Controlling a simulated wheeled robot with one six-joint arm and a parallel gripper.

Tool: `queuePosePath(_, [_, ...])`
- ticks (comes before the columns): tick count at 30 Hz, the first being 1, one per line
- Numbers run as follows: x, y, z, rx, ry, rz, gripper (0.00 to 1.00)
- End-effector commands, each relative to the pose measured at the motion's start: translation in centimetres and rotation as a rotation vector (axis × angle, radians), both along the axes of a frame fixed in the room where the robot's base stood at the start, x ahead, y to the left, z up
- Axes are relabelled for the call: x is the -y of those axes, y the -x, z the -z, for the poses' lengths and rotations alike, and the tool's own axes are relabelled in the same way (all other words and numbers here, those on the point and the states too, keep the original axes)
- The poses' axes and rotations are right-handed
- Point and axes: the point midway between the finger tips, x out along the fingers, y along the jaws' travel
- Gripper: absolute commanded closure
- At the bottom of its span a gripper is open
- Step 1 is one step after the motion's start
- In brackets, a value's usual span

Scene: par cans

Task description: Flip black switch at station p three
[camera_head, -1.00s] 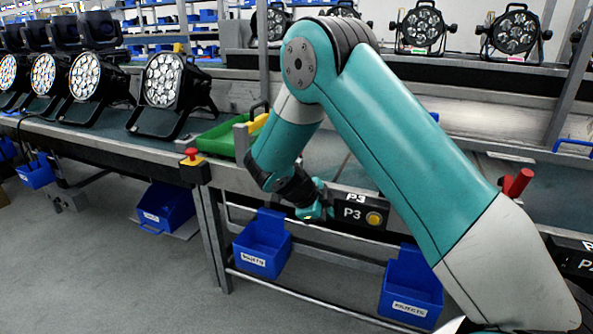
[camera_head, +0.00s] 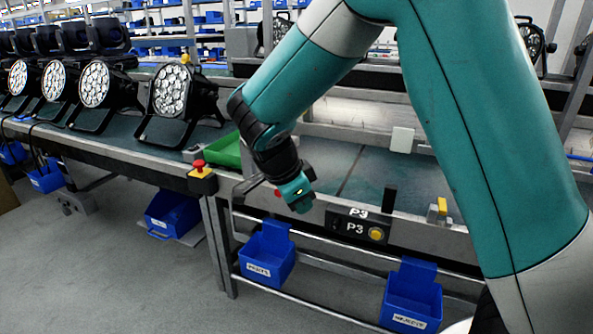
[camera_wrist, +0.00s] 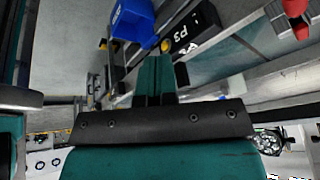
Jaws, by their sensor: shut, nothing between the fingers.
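The P3 station panel (camera_head: 355,228) is a dark box on the bench's front rail, with white "P3" lettering and a round yellow button (camera_head: 376,234). A black upright piece (camera_head: 389,200) stands just behind its right end; I cannot tell if this is the black switch. The panel's left end is dark, and a switch there is hard to make out. My gripper (camera_head: 300,201) is shut and empty, left of and slightly above the panel, apparently apart from it. In the wrist view, the panel (camera_wrist: 197,27) shows beyond the shut fingers (camera_wrist: 154,75).
A red and yellow stop button (camera_head: 201,171) sits on the rail to the left. Blue bins (camera_head: 267,258) (camera_head: 412,295) hang below. A yellow-topped piece (camera_head: 442,207) stands right of the panel. Par cans (camera_head: 172,92) line the left bench. The floor in front is clear.

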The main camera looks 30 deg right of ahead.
Motion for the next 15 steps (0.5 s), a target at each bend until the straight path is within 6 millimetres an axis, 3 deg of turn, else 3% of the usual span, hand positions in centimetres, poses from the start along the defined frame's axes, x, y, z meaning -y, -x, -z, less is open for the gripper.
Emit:
queuePosePath(3, [-0.8,1.1,-2.5,-0.054,-0.058,-0.160,1.00])
queuePosePath(15, [-3.7,5.1,-7.6,-0.176,-0.210,-0.669,1.00])
